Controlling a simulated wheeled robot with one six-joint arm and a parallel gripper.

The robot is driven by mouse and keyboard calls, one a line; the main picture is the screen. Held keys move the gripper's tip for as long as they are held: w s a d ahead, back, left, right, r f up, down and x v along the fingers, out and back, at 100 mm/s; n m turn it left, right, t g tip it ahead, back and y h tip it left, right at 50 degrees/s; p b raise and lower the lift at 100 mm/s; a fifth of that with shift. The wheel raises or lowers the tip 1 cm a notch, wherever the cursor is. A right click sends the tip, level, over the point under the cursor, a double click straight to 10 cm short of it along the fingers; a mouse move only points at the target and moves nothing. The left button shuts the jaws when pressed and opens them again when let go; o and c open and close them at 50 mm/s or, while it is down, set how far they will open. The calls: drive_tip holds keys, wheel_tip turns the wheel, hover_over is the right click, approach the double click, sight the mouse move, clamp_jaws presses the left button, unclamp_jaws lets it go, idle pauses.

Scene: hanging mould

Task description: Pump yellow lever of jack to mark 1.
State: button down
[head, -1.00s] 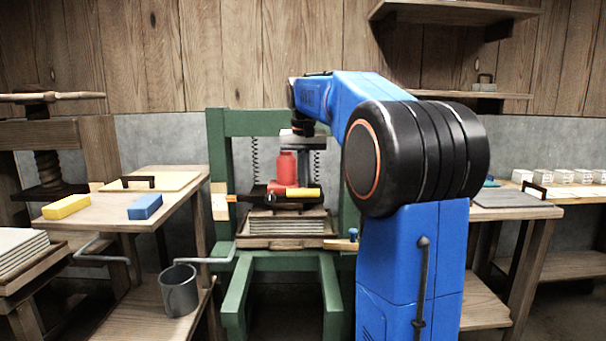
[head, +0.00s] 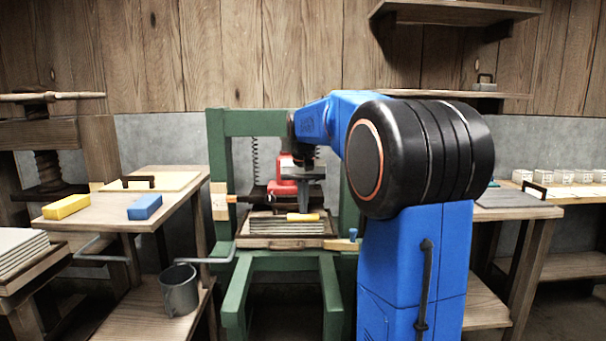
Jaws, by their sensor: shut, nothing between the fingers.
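The red jack (head: 284,170) stands inside the green press frame (head: 217,150), partly hidden behind my gripper. Its yellow lever (head: 301,217) sits low, in front of the grey stacked sheets. My gripper (head: 304,206) is shut and empty, pointing down directly above the lever. Its tips appear to be at or just above the lever; I cannot tell whether they touch. A pale wooden plate (head: 219,203) is on the left post, with an orange pointer (head: 232,199) beside it. Any numbers on the plate are too small to read.
A stack of grey sheets (head: 275,227) rests in a wooden tray (head: 268,243) under the dark press plate. A blue knob (head: 353,234) stands at the tray's right. A left table holds yellow (head: 66,206) and blue (head: 145,206) blocks. A grey mug (head: 179,291) is below.

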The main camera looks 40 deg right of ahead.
wheel_tip(320, 180, up, 13)
idle(0.8)
drive_tip(key=shift+f, duration=0.25)
drive_tip(key=shift+r, duration=0.15)
idle(2.6)
drive_tip(key=shift+f, duration=6.75)
wheel_tip(320, 180, up, 14)
drive_tip(key=shift+f, duration=0.4)
